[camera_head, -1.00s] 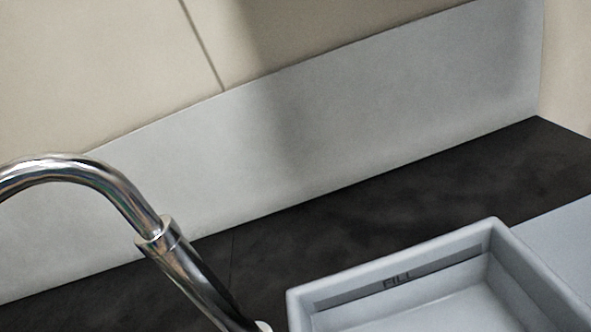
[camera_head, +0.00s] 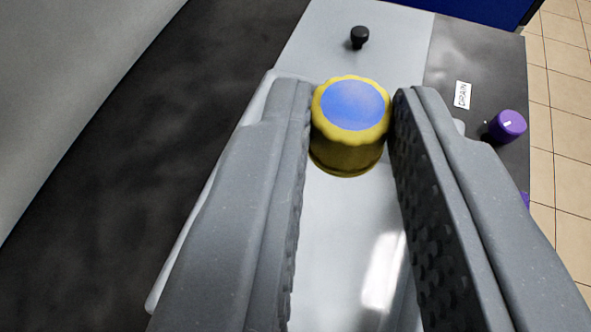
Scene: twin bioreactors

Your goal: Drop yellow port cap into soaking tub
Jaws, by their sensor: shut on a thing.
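The yellow port cap (camera_head: 350,152), with a ribbed side and a blue top, is between the tips of my gripper (camera_head: 350,120). My gripper is shut on it, a finger at each side. Below the cap and fingers is a pale grey tub (camera_head: 343,240), which I take for the soaking tub. The cap appears above the tub's far part; its height over it is hard to judge. My fingers hide much of the tub's sides.
A black knob (camera_head: 359,38) stands on a light grey surface beyond the tub. At right are a DRAIN label (camera_head: 463,95) and a purple knob (camera_head: 508,125) on a dark counter. Tiled floor (camera_head: 568,150) lies past the counter's edge. A grey wall panel (camera_head: 70,90) runs at left.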

